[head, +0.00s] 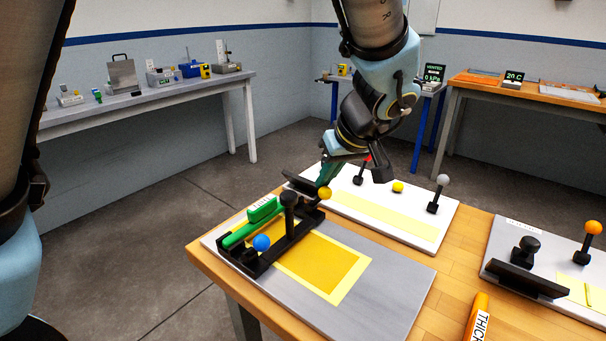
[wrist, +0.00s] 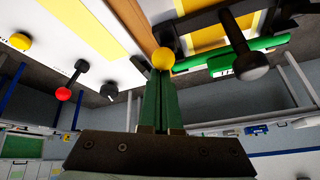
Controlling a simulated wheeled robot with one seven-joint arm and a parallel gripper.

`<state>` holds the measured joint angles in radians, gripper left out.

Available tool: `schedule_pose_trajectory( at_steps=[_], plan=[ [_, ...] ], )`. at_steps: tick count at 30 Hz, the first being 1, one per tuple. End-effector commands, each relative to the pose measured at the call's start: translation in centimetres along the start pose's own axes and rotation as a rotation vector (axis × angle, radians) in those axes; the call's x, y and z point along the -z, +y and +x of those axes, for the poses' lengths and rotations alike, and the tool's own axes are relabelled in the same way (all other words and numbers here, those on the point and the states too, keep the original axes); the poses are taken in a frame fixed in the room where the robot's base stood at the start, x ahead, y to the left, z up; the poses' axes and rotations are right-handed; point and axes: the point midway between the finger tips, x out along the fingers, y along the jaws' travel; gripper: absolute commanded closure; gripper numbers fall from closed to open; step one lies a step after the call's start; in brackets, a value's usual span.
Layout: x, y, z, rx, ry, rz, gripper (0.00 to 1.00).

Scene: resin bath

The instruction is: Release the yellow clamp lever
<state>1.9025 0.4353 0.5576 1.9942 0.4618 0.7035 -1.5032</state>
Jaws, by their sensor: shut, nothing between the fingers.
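The yellow ball knob of a lever (head: 325,193) is at the far end of the black clamp frame on the near grey board. My gripper (head: 323,181) is shut, with its green fingers together and nothing between them. Its tips are right at this knob. In the wrist view the yellow knob (wrist: 163,61) sits just beyond the tips of my gripper (wrist: 159,74); I cannot tell whether they touch. The lever's arm is mostly hidden. A second yellow knob (head: 398,187) stands on the white board behind.
The near clamp frame (head: 287,241) also carries a blue knob (head: 262,242), a black knob (head: 289,198) and a green handle (head: 250,230). Red (head: 368,158) and grey (head: 443,180) knobs stand on the back board. An orange-knob lever (head: 593,228) is at right.

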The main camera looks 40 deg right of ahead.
Motion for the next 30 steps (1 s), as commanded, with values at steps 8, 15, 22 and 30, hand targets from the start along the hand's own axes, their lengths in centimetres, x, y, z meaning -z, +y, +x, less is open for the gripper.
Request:
schedule_pose_trajectory(
  at_steps=[8,15,22,30],
  plan=[
    [-0.4,0.2,0.0,-0.001,0.0,0.0,1.0],
    [-0.4,0.2,0.0,-0.001,-0.001,0.0,1.0],
    [-0.3,0.2,0.0,0.0,-0.001,0.0,1.0],
    [3.4,0.1,0.0,0.0,0.0,-0.005,1.0]
  ],
)
